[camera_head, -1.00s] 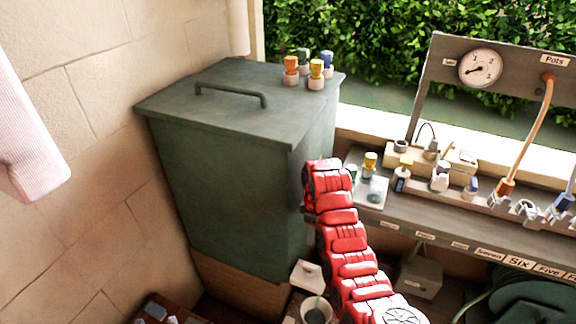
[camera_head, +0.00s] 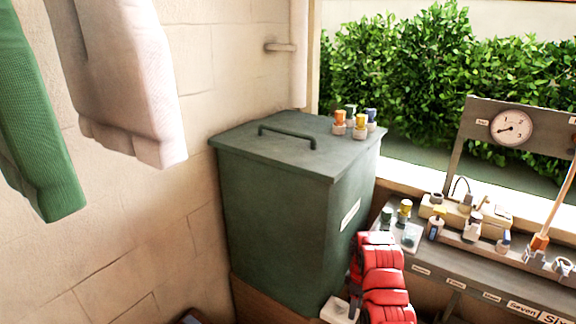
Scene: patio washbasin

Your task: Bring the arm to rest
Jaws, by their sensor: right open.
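My right arm, red and segmented, comes up from the bottom edge at right of centre. Its gripper (camera_head: 358,265) is at the upper end, beside the right face of a dark green lidded bin (camera_head: 275,215). The fingers are small and mostly hidden by the arm; they are open, and I see nothing held. My left gripper is not in view.
Several small colour-capped bottles (camera_head: 340,122) stand on the bin lid. A grey labelled bench (camera_head: 470,285) with small fittings and a gauge (camera_head: 511,128) is to the right. White (camera_head: 125,90) and green (camera_head: 35,140) cloths hang at left. A white block (camera_head: 338,310) sits low.

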